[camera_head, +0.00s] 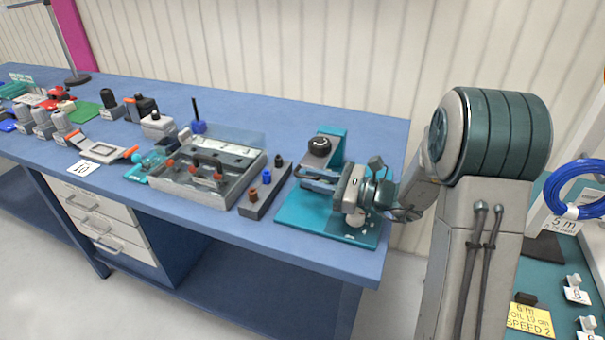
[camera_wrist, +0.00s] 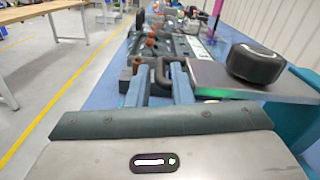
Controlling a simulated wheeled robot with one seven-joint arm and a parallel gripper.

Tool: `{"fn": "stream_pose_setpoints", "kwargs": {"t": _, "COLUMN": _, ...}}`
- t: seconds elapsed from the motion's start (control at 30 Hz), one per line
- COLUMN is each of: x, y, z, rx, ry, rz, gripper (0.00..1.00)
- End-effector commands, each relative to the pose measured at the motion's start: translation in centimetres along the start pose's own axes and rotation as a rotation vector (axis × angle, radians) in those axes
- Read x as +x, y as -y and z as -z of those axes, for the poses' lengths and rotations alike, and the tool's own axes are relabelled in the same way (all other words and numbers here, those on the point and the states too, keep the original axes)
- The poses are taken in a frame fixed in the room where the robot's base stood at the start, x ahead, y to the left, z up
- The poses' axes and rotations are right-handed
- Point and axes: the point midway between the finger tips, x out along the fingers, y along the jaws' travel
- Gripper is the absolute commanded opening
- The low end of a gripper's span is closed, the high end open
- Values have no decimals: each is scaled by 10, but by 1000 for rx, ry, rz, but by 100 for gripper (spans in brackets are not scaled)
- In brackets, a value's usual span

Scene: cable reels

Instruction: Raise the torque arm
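The torque arm appears to be part of the teal stand. This has a teal base plate (camera_head: 290,208), a teal upright, and a black round knob (camera_head: 319,146) on top. In the wrist view the knob (camera_wrist: 255,63) sits on a grey plate (camera_wrist: 220,82), right of my fingers. My gripper (camera_head: 318,178) is over the base plate, just below the knob in the head view, pointing left. In the wrist view its two blue-grey fingers (camera_wrist: 159,84) stand apart, with a dark curved piece (camera_wrist: 160,68) near their tips. I cannot tell whether they touch it.
A dark strip with coloured pegs (camera_head: 266,188) lies just left of the stand. Beyond it is a grey tray (camera_head: 228,190) with red-topped parts. Several small devices stand farther left on the blue bench (camera_head: 205,225). A blue cable coil (camera_head: 560,190) is at right.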

Motion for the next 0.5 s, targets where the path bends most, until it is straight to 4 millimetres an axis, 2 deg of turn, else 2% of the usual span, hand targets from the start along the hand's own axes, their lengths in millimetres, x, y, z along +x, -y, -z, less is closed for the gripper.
{"fn": "stream_pose_setpoints", "kwargs": {"t": 0.03, "x": 9, "y": -1, "z": -1, "rx": 0, "ry": 0, "rz": -3, "gripper": 20}}
{"fn": "stream_pose_setpoints", "kwargs": {"t": 0.2, "x": 28, "y": 0, "z": 0, "rx": 0, "ry": -1, "rz": -2, "gripper": 20}}
{"fn": "stream_pose_setpoints", "kwargs": {"t": 0.5, "x": 34, "y": 0, "z": 0, "rx": 0, "ry": -1, "rz": 1, "gripper": 20}}
